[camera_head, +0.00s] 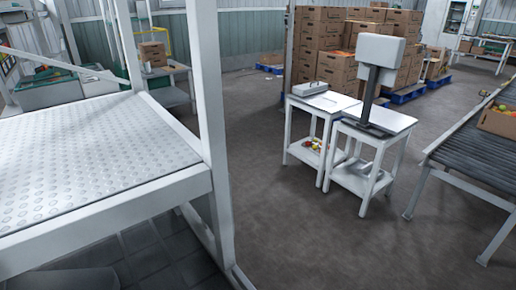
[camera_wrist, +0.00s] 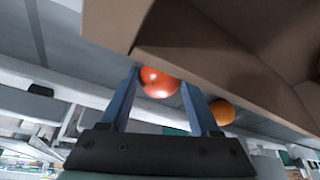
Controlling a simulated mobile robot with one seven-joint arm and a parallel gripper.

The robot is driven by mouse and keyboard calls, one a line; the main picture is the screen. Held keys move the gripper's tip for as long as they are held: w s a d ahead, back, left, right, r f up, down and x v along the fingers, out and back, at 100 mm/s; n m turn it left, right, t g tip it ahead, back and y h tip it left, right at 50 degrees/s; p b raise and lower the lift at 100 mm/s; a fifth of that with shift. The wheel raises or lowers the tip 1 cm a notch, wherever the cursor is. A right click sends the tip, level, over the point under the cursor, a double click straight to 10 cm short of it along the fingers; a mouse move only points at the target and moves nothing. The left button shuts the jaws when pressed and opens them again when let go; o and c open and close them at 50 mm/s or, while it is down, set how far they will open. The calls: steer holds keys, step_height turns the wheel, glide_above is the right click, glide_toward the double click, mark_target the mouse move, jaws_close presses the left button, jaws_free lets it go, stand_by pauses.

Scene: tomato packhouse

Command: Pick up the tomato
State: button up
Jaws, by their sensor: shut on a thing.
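A red tomato (camera_wrist: 159,84) shows in the wrist view between the two blue fingers of my gripper (camera_wrist: 160,82). The gripper is shut on it, near the fingertips. The tomato's far side lies behind the edge of a brown cardboard box (camera_wrist: 225,60), and I cannot tell whether it touches the box. An orange round fruit (camera_wrist: 222,111) shows just outside the right finger. My gripper and this tomato do not show in the head view.
In the head view, a white-framed platform (camera_head: 90,150) fills the left. Two small white tables (camera_head: 345,103) stand mid-room, one bearing a screen (camera_head: 379,51). A roller conveyor (camera_head: 470,150) with a fruit box (camera_head: 497,122) is at right. Stacked boxes (camera_head: 320,68) stand behind. The floor between is clear.

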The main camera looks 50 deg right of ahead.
steer(key=r+p, duration=0.1)
steer(key=r, duration=0.2)
steer(key=r+p, duration=0.1)
steer(key=r, duration=0.2)
steer(key=r+p, duration=0.1)
steer(key=r, duration=0.3)
steer(key=shift+w+a, duration=0.25)
steer(key=shift+a, duration=0.1)
steer(key=a+r+p, duration=0.1)
steer(key=a, duration=0.1)
steer(key=w+a+p, duration=0.1)
steer(key=a+p, duration=0.1)
steer(key=w+a+r+p, duration=0.1)
steer(key=a, duration=0.1)
steer(key=shift+w+a+r+p, duration=0.1)
steer(key=shift+r+p, duration=0.25)
steer(key=shift+p, duration=0.05)
steer(key=a+r+p, duration=0.1)
steer(key=a+p, duration=0.3)
steer(key=a, duration=0.4)
steer(key=f+b, duration=0.3)
steer(key=f, duration=0.1)
steer(key=f+b, duration=0.3)
steer(key=f, duration=0.1)
steer(key=f+b, duration=0.4)
steer(key=shift+w+a, duration=0.1)
steer(key=shift+w, duration=0.2)
steer(key=o, duration=1)
steer(key=c, duration=0.3)
steer(key=shift+c, duration=0.2)
